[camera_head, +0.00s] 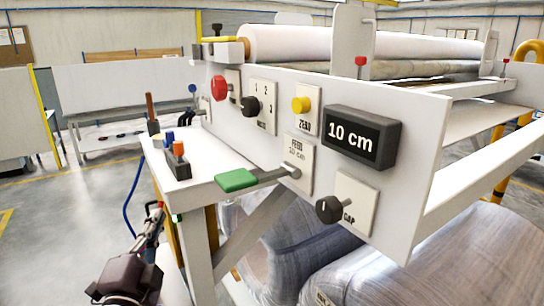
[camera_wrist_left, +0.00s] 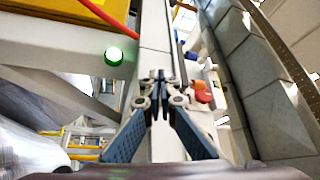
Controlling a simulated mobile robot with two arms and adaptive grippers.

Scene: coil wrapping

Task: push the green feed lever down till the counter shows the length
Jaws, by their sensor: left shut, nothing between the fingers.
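The green feed lever (camera_head: 237,180) sticks out to the left from the FEED plate (camera_head: 299,163) on the white machine panel. Its arm looks close to level. The counter (camera_head: 363,135) is a dark box that reads "10 cm". The FEED label also appears to read 10 cm. My left gripper (camera_head: 154,212) is below and left of the lever, apart from it, beside the bench's front corner. In the left wrist view its fingertips (camera_wrist_left: 158,77) are together with nothing between them. My right gripper is not in view.
The panel also has a red button (camera_head: 219,88), a yellow ZERO button (camera_head: 301,104), a selector knob (camera_head: 250,106) and a GAP knob (camera_head: 329,209). Coloured-handled tools stand in a holder (camera_head: 178,164) on the bench. Wrapped rolls (camera_head: 390,262) lie below. A round green light (camera_wrist_left: 114,56) shows in the left wrist view.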

